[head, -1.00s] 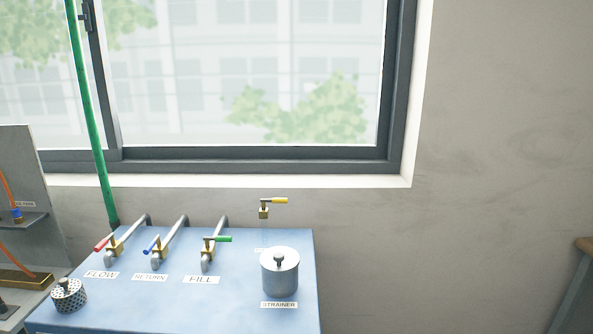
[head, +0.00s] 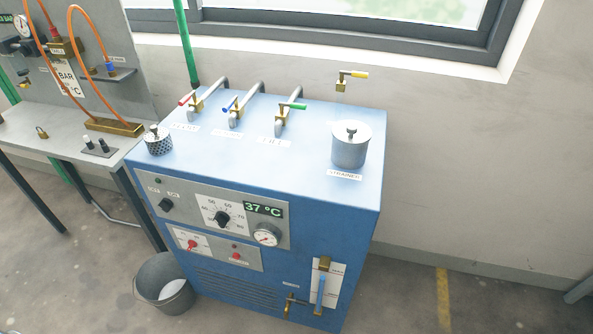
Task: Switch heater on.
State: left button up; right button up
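The blue cabinet (head: 340,245) stands below the window, with a control panel (head: 185,188) on its front. The panel has a black switch knob (head: 166,205) at its left with small labels above it. A black temperature dial (head: 222,219) sits in its middle. A display (head: 263,210) reads 37 °C, with a round gauge (head: 266,234) below. A lower panel carries a red knob (head: 192,245) and a red button or lamp (head: 237,256). The lettering is too small to tell which control is the heater's. Neither of my grippers is in view.
Three valves with red (head: 187,98), blue (head: 230,104) and green (head: 292,105) handles are on the cabinet top, with a strainer pot (head: 350,148). A bucket (head: 165,283) stands at the front left. A grey bench (head: 60,125) is at left.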

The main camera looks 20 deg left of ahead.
aim_at(166, 204)
jog(key=u, duration=1.5)
